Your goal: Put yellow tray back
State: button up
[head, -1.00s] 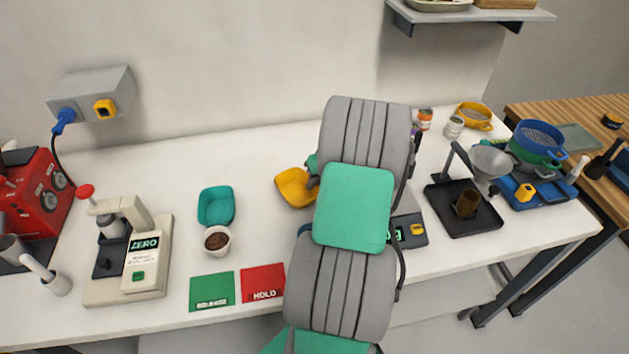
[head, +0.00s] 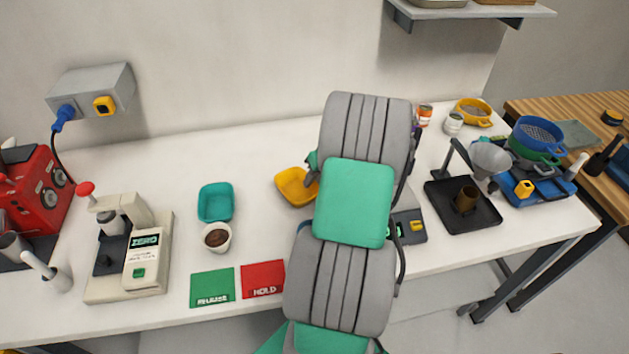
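The yellow tray (head: 294,187) is near the middle of the white table, just left of my arm. It is a small square dish, and its right side is partly hidden. A dark part of my gripper (head: 312,182) shows at the tray's right edge, touching or very close to it. The fingertips are mostly hidden behind my arm, so I cannot tell whether they are open or shut on the tray. A teal tray (head: 215,200) of similar shape stands to the left.
A cup of dark contents (head: 216,238) stands before the teal tray. Green (head: 212,288) and red (head: 262,279) mats lie at the front edge. A scale (head: 411,228) is partly behind my arm. A black tray (head: 478,215) stands right. The table behind the teal tray is clear.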

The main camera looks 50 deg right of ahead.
jog(key=b+v, duration=0.1)
jog(key=v, duration=1)
jog(key=w+a+r+n, duration=0.1)
jog(key=w+a+r, duration=0.15)
jog(key=a, duration=0.65)
jog(key=w+a+r+n, duration=0.1)
jog(key=w+a+r, duration=0.15)
jog(key=a, duration=0.55)
jog(key=s+a+n, duration=0.1)
jog(key=s+a, duration=0.3)
jog(key=a, duration=0.5)
jog(key=s+a+n+h, duration=0.1)
jog(key=s+a, duration=0.3)
jog(key=a, duration=0.6)
jog(key=shift+a, duration=0.15)
jog(key=shift+f, duration=0.1)
